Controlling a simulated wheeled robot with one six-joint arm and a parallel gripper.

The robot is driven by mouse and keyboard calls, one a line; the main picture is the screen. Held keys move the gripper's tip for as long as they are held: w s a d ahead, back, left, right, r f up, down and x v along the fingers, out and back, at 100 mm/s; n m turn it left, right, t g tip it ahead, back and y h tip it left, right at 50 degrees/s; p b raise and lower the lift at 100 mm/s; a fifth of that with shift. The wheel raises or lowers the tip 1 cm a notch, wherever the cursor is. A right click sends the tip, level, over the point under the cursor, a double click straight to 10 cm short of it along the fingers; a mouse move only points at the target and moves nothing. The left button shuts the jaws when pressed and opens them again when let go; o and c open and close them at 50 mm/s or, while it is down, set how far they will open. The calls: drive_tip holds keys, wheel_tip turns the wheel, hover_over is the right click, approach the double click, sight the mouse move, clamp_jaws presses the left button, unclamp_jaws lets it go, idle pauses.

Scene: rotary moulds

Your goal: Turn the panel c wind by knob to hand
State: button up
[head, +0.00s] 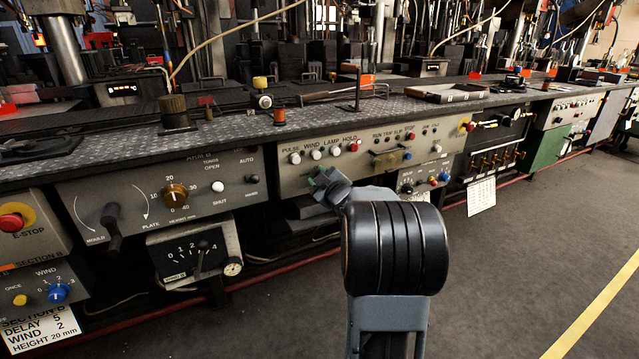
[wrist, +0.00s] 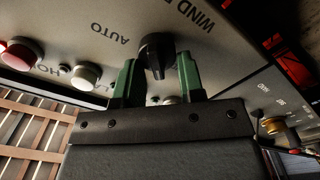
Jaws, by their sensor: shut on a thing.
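The panel's black wind by knob (wrist: 157,50) sits between the two green fingers of my gripper (wrist: 157,64) in the wrist view. My gripper is shut on it, one finger on each side. Upside-down lettering beside the knob reads WIND B and AUTO; the rest of the label is cut off.
Red (wrist: 22,54) and pale (wrist: 87,75) push buttons sit left of the knob in the wrist view. In the head view, a row of buttons labelled PULSE, WIND, LAMP, HOLD lies above my gripper. Open floor (head: 520,250) lies at right.

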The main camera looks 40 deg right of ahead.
idle(0.4)
drive_tip(key=o, duration=0.9)
drive_tip(key=shift+s, duration=0.1)
drive_tip(key=shift+s+a+p, duration=0.35)
drive_tip(key=shift+s+p, duration=0.2)
drive_tip(key=shift+s, duration=1.7)
drive_tip(key=shift+s+a+p, duration=0.3)
drive_tip(key=shift+s+p, duration=0.25)
drive_tip(key=shift+s, duration=1.7)
drive_tip(key=shift+s+a+p, duration=0.35)
drive_tip(key=shift+s+p, duration=0.2)
drive_tip(key=shift+s, duration=1.7)
drive_tip(key=shift+r, duration=0.1)
